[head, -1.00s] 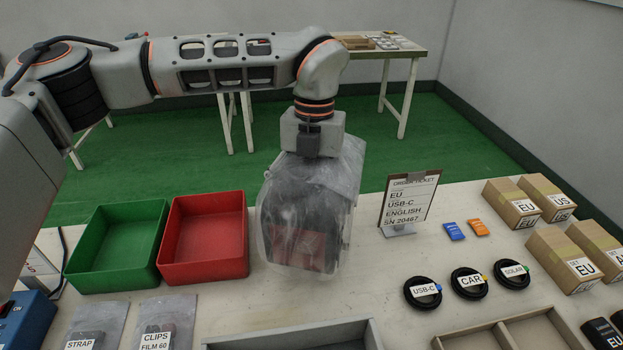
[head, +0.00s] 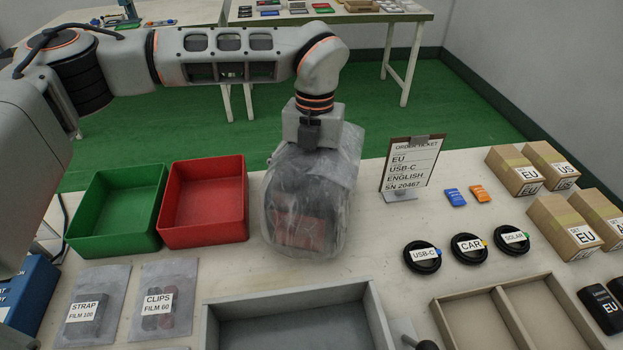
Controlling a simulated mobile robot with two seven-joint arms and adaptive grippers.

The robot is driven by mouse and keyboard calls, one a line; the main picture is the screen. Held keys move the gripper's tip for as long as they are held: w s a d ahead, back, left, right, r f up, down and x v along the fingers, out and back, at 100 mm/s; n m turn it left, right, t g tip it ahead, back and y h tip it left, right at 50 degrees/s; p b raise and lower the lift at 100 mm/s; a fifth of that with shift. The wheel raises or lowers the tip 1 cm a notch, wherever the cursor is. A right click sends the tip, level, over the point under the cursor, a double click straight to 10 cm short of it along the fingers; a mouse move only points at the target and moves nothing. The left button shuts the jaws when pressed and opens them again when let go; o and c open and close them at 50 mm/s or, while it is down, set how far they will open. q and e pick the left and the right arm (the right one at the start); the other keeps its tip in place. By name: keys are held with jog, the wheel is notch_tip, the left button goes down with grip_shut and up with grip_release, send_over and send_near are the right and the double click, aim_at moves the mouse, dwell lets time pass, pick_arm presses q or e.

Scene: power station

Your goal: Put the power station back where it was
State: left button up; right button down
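The power station (head: 305,205) is a dark block with a reddish lower front, wrapped in a clear plastic bag. It is upright at the back middle of the white table, right of the red bin. I cannot tell whether its base touches the table. My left gripper (head: 316,146) points straight down at the top of the bagged station. Its fingertips are hidden by the bag and the station's top, so its grip does not show. My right gripper is not clearly in view.
A red bin (head: 163,206) and green bin (head: 80,211) stand left of the station. A grey tray (head: 377,308) is in front, with a divided tray (head: 437,315) to its right. An order ticket (head: 410,162), coiled cables (head: 466,249) and cartons (head: 561,225) are on the right.

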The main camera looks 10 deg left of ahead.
pick_arm(q)
jog(key=shift+w+r, duration=0.1)
jog(key=shift+r, duration=0.1)
jog(key=o, duration=1.9)
jog(key=shift+f, duration=0.15)
jog(key=r, duration=0.4)
jog(key=r+p, duration=0.1)
jog(key=r, duration=0.3)
jog(key=w+r, duration=0.1)
jog(key=r, duration=0.3)
